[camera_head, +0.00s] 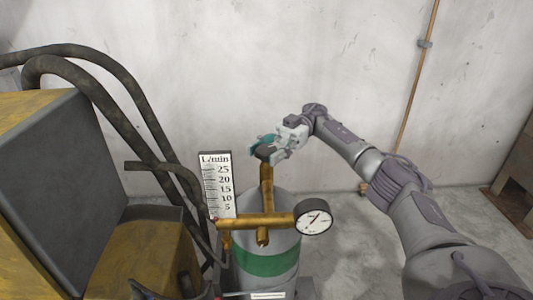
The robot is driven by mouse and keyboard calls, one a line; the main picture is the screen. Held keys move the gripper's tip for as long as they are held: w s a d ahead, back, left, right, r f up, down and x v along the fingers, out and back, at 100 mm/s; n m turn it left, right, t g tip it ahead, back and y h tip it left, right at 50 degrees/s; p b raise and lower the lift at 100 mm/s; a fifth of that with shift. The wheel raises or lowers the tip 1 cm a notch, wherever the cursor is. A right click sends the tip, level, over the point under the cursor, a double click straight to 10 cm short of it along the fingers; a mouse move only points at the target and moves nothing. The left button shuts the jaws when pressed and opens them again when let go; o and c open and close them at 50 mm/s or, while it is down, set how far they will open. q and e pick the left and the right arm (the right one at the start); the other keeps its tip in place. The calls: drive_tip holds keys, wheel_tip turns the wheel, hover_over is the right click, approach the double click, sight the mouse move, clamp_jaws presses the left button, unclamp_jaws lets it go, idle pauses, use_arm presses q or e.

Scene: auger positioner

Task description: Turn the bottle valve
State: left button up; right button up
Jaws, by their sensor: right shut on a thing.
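The grey bottle (268,281) with a green band stands upright at the lower middle. Brass pipework (266,205) rises from its top, with a round pressure gauge (314,216) on the right and a flow scale marked L/min (217,185) on the left. My right gripper (268,149) reaches in from the right and is shut on the valve handle. Its fingers partly hide the handle. My left gripper cannot be made out; only a dark part shows at the bottom edge.
A yellow and dark grey machine (60,190) fills the left side. Thick dark hoses (120,120) loop from it toward the bottle. A concrete wall with a thin copper pipe (415,90) stands behind. A brown wooden object (515,185) is at the right edge. Some bare floor shows right of the bottle.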

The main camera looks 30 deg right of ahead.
sight(266, 147)
drive_tip(key=o, duration=1.2)
drive_tip(key=shift+c, duration=0.2)
wheel_tip(266, 147, up, 10)
drive_tip(key=shift+r, duration=0.1)
